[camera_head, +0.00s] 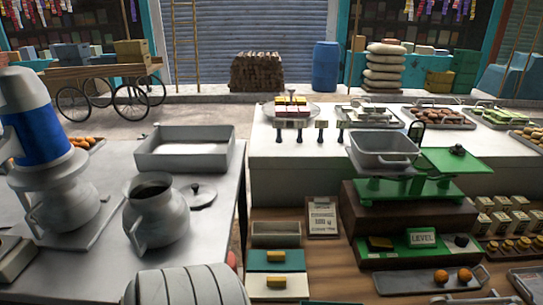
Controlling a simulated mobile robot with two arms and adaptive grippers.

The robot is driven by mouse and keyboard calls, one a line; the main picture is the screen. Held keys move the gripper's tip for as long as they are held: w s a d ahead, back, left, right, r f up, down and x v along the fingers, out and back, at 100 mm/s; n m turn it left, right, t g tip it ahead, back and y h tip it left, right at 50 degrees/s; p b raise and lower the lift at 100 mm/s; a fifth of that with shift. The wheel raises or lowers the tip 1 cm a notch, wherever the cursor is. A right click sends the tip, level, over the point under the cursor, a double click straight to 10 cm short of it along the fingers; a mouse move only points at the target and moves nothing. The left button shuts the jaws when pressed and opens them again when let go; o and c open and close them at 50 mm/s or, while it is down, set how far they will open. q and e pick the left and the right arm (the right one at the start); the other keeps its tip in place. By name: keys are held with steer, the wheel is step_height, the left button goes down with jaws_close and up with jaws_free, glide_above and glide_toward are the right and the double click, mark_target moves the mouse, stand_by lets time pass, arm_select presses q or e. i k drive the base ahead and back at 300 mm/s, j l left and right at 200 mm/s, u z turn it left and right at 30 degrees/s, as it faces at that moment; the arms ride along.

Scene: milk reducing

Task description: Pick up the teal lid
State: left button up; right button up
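The teal lid (258,262) lies flat on the brown wooden counter, low and a little right of centre in the head view. A yellow block-shaped handle (275,255) stands on its middle. A grey open box (276,240) sits just behind it. A pale panel with a similar yellow handle (276,282) lies directly in front of it. I cannot tell what lies under the teal lid. Neither of my grippers shows clearly in this view, and nothing is seen touching the lid.
A ribbed grey rounded form (187,287) rises at the bottom, left of the lid. A framed notice (322,216) stands behind right. A green scale (410,190) with a grey pan is on the right. A metal jug (158,215) stands on the left table.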

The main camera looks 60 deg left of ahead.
mark_target(259, 261)
steer(key=u, duration=2)
steer(key=k+l+u, duration=0.1)
steer(key=l+u, duration=0.35)
steer(key=l, duration=1.4)
